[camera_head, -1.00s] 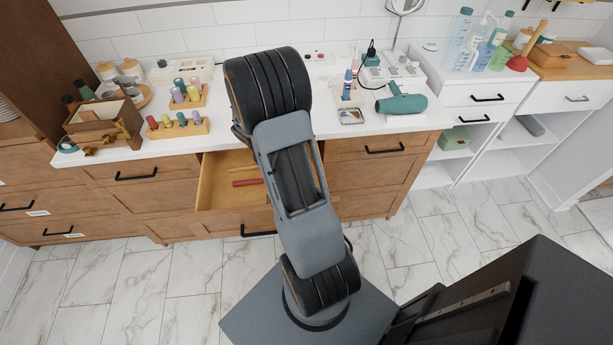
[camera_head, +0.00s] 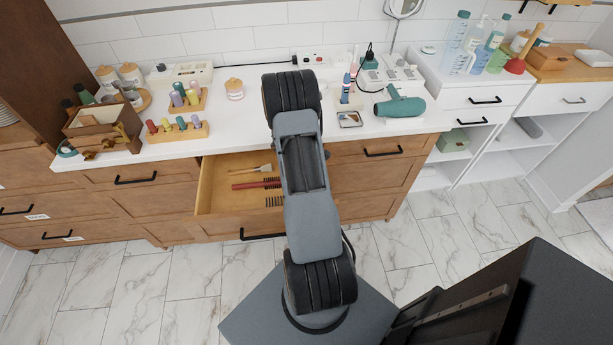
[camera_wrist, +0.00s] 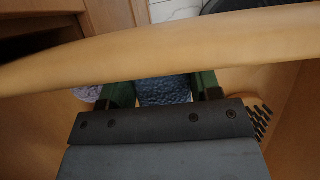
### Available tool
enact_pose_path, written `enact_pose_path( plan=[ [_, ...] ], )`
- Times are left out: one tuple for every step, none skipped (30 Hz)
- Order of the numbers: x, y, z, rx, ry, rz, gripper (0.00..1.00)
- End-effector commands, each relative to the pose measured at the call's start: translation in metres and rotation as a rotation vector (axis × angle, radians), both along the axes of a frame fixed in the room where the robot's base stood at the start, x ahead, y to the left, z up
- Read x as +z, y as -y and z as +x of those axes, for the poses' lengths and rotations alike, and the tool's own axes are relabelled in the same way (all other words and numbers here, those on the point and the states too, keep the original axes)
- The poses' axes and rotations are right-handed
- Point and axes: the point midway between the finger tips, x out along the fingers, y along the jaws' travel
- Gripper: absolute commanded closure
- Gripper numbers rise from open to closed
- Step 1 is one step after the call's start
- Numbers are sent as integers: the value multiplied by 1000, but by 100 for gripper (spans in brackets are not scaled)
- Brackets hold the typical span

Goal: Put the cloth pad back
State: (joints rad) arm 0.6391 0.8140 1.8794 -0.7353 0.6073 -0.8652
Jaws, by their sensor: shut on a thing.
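My gripper (camera_wrist: 164,84) shows in the wrist view, its two green fingers on either side of a blue textured cloth pad (camera_wrist: 166,94). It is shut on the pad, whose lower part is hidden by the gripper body. A pale lavender textured thing (camera_wrist: 88,93) lies left of the fingers, partly hidden. In the head view my arm hides the gripper and the pad. The open wooden drawer (camera_head: 207,187) holds a brush, a red comb (camera_head: 255,183) and a dark comb (camera_head: 274,201).
A wooden edge (camera_wrist: 160,50) crosses the wrist view close to the camera, and dark bristles (camera_wrist: 258,122) stand at the right. On the white counter (camera_head: 230,130) are a lidded jar (camera_head: 235,89), peg racks (camera_head: 178,131) and a teal hair dryer (camera_head: 400,103).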

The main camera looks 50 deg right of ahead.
Motion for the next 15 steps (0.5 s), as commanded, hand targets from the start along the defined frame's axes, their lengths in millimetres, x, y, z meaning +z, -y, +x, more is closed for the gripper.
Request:
enact_pose_path(
  plan=[
    [-4,0,0,1,-1,1,65],
    [-6,0,0,1,0,0,65],
    [-8,0,0,1,0,0,65],
    [-8,0,0,0,1,-1,65],
    [-8,0,0,1,1,-1,65],
    [-8,0,1,1,2,0,65],
    [-8,0,0,1,1,-1,65],
    [-8,0,0,1,1,-1,65],
    [-8,0,0,1,1,-1,65],
    [-8,0,0,1,1,-1,65],
    [-8,0,0,1,1,-1,65],
    [-9,0,0,0,1,-1,65],
    [-10,0,0,0,1,-1,65],
    [-11,0,0,0,1,-1,65],
    [-12,0,0,0,1,-1,65]
  ],
)
